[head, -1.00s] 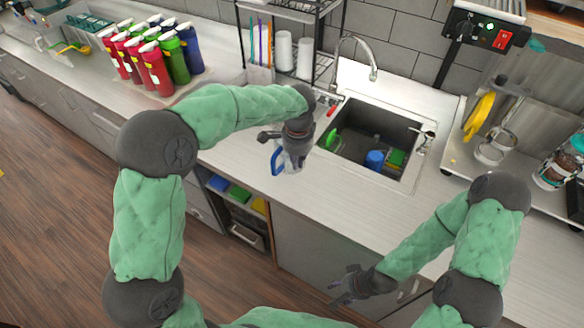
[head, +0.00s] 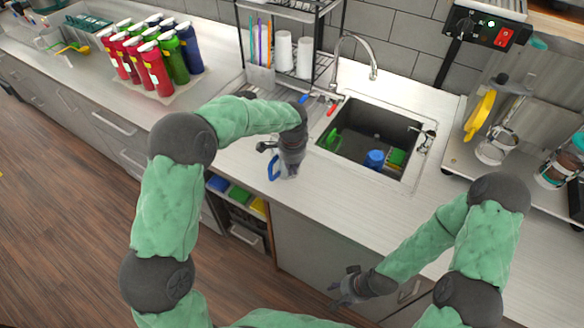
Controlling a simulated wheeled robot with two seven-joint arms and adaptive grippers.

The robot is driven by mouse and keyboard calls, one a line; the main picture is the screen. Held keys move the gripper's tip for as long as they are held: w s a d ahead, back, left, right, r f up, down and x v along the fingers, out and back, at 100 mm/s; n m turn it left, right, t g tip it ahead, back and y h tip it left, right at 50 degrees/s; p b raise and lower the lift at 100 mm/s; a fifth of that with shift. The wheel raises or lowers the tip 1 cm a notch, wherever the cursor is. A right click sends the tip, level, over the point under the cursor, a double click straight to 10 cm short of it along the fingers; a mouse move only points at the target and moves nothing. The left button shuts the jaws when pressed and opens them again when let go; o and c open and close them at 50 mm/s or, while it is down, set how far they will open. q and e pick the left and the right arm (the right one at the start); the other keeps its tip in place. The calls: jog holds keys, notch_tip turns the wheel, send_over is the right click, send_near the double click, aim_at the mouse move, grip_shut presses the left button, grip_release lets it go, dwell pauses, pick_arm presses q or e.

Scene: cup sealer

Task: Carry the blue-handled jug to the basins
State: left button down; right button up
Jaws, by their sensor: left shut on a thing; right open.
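The blue-handled jug (head: 274,168) shows only its blue handle and a little of its clear body under my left gripper (head: 287,165). That gripper is shut on the jug, near the counter's front edge, left of the sink; the gripper hides most of the jug. I cannot tell whether the jug touches the counter. The sink basin (head: 352,150) is right of the jug and holds a blue item (head: 375,158) and green items. My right gripper (head: 340,290) is open and empty, low in front of the cabinets.
A tap (head: 374,72) stands behind the sink. A rack with white cups (head: 284,52) is at the back. Several coloured bottles (head: 155,65) stand on a tray at left. A shelf with a yellow item and a clear jug (head: 492,150) is at right. Counter between gripper and sink is clear.

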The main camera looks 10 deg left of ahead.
pick_arm(q)
jog(key=shift+w+r, duration=0.1)
jog(key=shift+r, duration=0.05)
jog(key=c, duration=1.4)
grip_release()
jog(key=shift+f, duration=0.2)
notch_tip(320, 180, up, 12)
jog(key=p, duration=0.1)
jog(key=shift+s+r, duration=0.15)
jog(key=shift+s, duration=0.25)
jog(key=shift+d, duration=0.1)
